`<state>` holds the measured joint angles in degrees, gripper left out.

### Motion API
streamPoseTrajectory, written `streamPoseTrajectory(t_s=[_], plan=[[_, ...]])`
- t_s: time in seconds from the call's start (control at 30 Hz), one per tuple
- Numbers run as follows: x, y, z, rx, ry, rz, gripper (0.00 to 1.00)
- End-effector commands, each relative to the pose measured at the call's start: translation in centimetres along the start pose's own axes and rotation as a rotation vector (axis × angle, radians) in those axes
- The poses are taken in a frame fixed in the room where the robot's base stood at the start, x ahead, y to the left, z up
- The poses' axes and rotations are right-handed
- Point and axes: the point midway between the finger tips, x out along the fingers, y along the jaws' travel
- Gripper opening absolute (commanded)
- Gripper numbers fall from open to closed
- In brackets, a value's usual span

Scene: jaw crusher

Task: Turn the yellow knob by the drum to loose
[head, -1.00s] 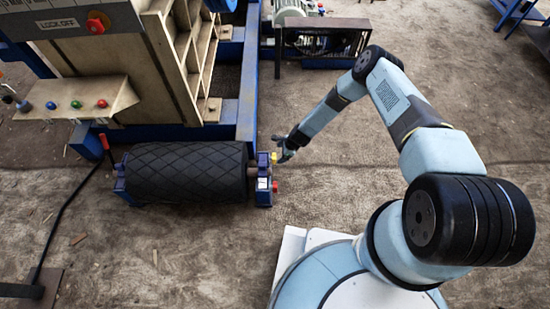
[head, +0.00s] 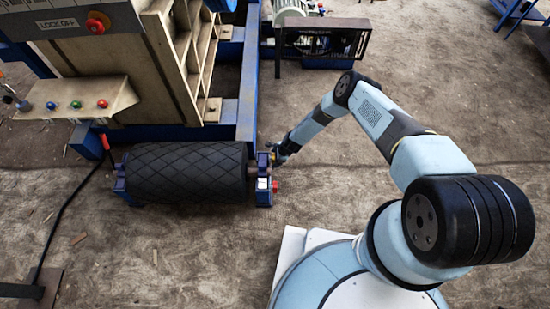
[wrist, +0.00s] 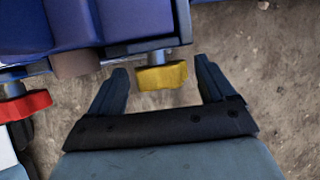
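The yellow knob (wrist: 162,76) sticks out from the blue bearing block (wrist: 140,20) at the drum's end. In the wrist view my gripper (wrist: 162,80) is open, with one finger on each side of the knob and gaps between. The knob lies between the fingertips. In the head view my gripper (head: 277,152) is at the right end of the black drum (head: 185,172), and it hides the yellow knob there. I cannot read any loose or tight marking.
A red knob (wrist: 25,105) sits left of the yellow one; it also shows in the head view (head: 275,186). The blue frame rail (head: 247,100) stands just behind the drum's end. A red-handled lever (head: 105,142) is at the drum's far left. Ground to the right is open.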

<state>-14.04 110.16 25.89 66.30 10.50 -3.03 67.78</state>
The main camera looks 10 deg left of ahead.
Motion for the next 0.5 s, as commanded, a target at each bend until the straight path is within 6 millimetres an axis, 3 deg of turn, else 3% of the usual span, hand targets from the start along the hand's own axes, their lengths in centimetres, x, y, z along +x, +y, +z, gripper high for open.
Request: streamPoseTrajectory(t_s=[0.07,0.5], plan=[[-0.01,-0.01,0.0,0.0,0.0,0.0,0.75],[-0.02,0.02,-0.02,0.0,0.0,0.0,0.33]])
